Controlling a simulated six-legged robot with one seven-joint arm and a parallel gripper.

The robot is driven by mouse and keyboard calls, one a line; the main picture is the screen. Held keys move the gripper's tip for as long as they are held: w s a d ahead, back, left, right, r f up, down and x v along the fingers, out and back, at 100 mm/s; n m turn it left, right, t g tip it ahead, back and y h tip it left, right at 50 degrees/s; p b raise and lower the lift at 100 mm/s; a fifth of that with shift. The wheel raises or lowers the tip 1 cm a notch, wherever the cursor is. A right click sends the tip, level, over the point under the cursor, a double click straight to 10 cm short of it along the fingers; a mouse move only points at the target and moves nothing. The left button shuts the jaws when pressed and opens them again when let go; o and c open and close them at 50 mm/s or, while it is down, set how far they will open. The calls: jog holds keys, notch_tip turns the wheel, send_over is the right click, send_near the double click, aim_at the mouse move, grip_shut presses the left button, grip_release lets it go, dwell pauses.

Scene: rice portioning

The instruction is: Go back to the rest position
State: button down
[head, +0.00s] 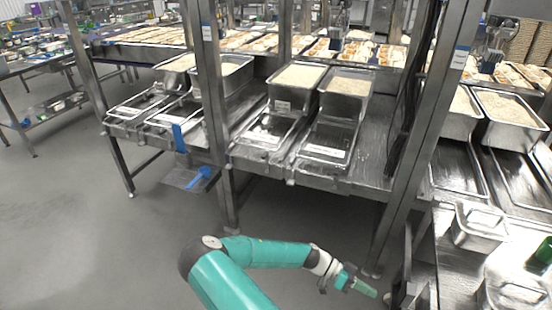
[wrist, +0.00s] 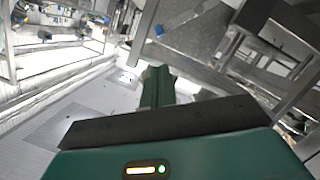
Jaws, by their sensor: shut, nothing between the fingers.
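My gripper (head: 356,284) is at the end of my teal arm, low in the head view, over the grey floor in front of the steel tables. In the wrist view my gripper (wrist: 158,88) points away from the camera with its green fingers together. Nothing shows between the fingers. My gripper is apart from the table edge and the trays.
Steel trays of rice (head: 297,77) stand on the steel table (head: 374,165), with lidded or empty pans in front. Upright posts (head: 212,95) hold the frame. A steel container (head: 478,228) stands at right.

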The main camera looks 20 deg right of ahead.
jog(key=shift+a, duration=0.1)
jog(key=w+a+r+n+t+y, duration=0.45)
jog(key=a+r, duration=0.25)
jog(key=a, duration=0.3)
jog(key=w+a+r+n+t+y, duration=0.45)
jog(key=a+r, duration=0.25)
jog(key=a, duration=0.3)
jog(key=s+a+r+n+t, duration=0.2)
jog(key=a+r+n+t, duration=0.1)
jog(key=r, duration=0.5)
jog(key=s+a+r+n+t, duration=0.3)
jog(key=r+n, duration=0.2)
jog(key=r, duration=0.3)
jog(key=s+a+r+n+t, duration=0.3)
jog(key=r+n, duration=0.1)
jog(key=r, duration=0.4)
jog(key=shift+s+a+r+y, duration=0.15)
jog(key=shift+a+r+y, duration=0.15)
jog(key=shift+r, duration=0.05)
